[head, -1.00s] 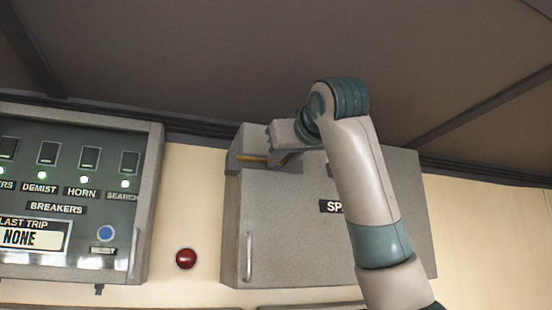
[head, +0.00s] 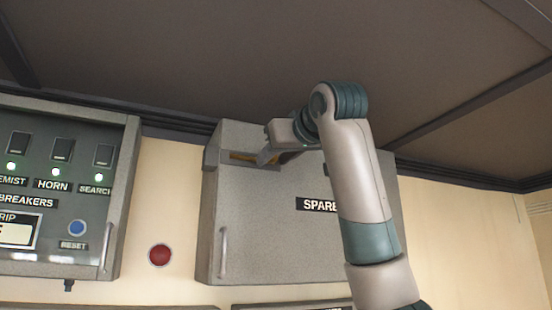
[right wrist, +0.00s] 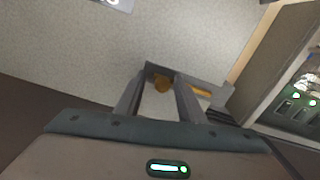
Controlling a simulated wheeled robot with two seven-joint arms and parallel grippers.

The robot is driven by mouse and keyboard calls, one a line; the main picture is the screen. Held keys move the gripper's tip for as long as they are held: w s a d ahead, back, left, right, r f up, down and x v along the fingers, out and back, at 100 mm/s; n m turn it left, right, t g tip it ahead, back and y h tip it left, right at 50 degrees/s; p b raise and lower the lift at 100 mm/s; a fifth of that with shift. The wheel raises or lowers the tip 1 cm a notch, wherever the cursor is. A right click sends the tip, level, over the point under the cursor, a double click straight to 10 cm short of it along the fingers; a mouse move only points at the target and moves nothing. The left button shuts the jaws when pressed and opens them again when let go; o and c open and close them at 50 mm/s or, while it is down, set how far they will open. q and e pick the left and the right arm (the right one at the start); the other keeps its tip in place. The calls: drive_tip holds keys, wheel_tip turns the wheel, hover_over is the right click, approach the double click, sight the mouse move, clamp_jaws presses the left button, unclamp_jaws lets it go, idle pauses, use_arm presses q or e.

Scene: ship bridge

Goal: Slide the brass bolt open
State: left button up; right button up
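The brass bolt (head: 241,156) sits in a grey bracket at the upper left of the grey spares cabinet (head: 260,240). In the right wrist view its bar (right wrist: 202,93) shows to the right of my fingers, and its brass knob (right wrist: 162,83) shows between the fingertips. My right gripper (head: 266,157) is at the bracket and hides part of the bolt. In the right wrist view the fingers (right wrist: 162,92) stand apart with the knob between them; I cannot tell whether they touch it. My left gripper is not in view.
The breaker panel (head: 120,200) with lit green lamps and a blue reset button (head: 77,228) is on the left. A red button (head: 160,254) sits on the wall between panel and cabinet. The ceiling (head: 220,60) is close above the arm.

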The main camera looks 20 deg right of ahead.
drive_tip(key=shift+s+f+b, duration=0.1)
drive_tip(key=shift+s+b, duration=0.35)
drive_tip(key=shift+s, duration=0.2)
drive_tip(key=s+b, duration=0.8)
drive_tip(key=s, duration=0.8)
drive_tip(key=shift+d, duration=0.45)
drive_tip(key=shift+w, duration=0.1)
